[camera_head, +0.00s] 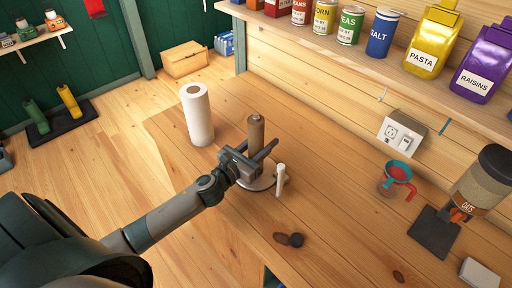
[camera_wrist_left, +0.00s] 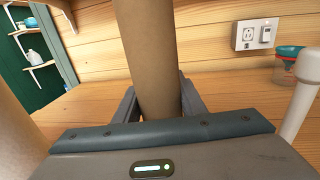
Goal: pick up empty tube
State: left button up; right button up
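The empty tube (camera_head: 256,132) is a plain brown cardboard cylinder. It stands upright on a round metal holder base (camera_head: 262,184) on the wooden counter. A white upright arm (camera_head: 281,178) rises from the base's right side. My left gripper (camera_head: 262,158) is low at the tube, its fingers spread to either side. In the left wrist view the tube (camera_wrist_left: 158,60) rises between the open fingers (camera_wrist_left: 158,100); firm contact is not visible. The tube's lower part is partly hidden by the gripper in the head view. My right gripper is not in view.
A white paper roll (camera_head: 197,115) stands left of the tube. Dark round items (camera_head: 288,239) lie in front. A shelf (camera_head: 370,66) with cans runs above. Open counter lies between.

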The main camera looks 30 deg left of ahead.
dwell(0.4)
pick_arm(q)
notch_tip(320, 180, up, 28)
jog(key=b, duration=0.2)
dwell(0.6)
jog(key=shift+b, duration=0.3)
jog(key=shift+f+b, duration=0.35)
jog(key=shift+f, duration=0.45)
jog(key=shift+s, duration=0.1)
